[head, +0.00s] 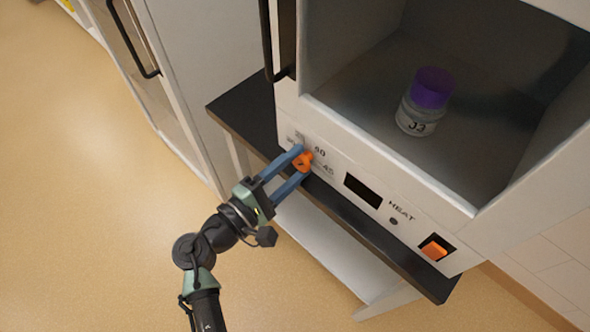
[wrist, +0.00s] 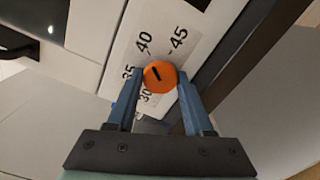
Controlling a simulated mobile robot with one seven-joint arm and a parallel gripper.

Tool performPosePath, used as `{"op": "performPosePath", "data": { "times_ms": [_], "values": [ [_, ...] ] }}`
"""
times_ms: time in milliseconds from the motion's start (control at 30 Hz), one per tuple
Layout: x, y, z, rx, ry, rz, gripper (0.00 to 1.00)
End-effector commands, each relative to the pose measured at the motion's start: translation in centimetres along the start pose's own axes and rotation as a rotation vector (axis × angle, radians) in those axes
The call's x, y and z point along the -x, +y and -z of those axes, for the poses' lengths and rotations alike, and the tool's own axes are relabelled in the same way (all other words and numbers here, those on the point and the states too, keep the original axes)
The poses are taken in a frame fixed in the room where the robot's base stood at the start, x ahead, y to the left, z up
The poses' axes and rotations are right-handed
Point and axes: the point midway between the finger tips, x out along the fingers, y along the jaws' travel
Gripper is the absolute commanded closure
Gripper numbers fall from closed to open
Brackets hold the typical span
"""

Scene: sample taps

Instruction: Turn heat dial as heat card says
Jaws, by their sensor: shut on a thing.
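An orange heat dial (head: 302,161) sits on the white front panel of an open-fronted cabinet. It also shows in the wrist view (wrist: 160,75), with printed numbers 30, 35, 40 and 45 around it. A short black mark on its face slants from upper left to lower right; its upper end lies roughly toward the gap between 35 and 40. My gripper (wrist: 160,77) is shut on the dial, one blue finger on each side. I see no heat card in either view.
The panel has a dark display (head: 363,191), the word HEAT and an orange switch (head: 434,248). Inside the cabinet (head: 470,192) stands a jar with a purple lid (head: 432,88). A dark bench edge (head: 400,256) runs below the panel. The floor at left is clear.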

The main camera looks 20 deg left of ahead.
Motion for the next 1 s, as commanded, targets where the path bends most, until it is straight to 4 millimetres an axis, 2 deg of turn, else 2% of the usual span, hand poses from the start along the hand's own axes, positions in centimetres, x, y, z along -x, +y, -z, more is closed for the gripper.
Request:
{"op": "performPosePath", "data": {
  "times_ms": [33, 600, 1000],
  "values": [
    [0.03, -0.54, 0.19, -0.046, 0.0, 0.002, 1.0],
    [0.04, -0.48, 0.22, -0.58, 0.001, 0.002, 1.0],
    [0.05, -0.2, 0.13, -0.844, 0.001, 0.002, 1.0]
  ]
}}
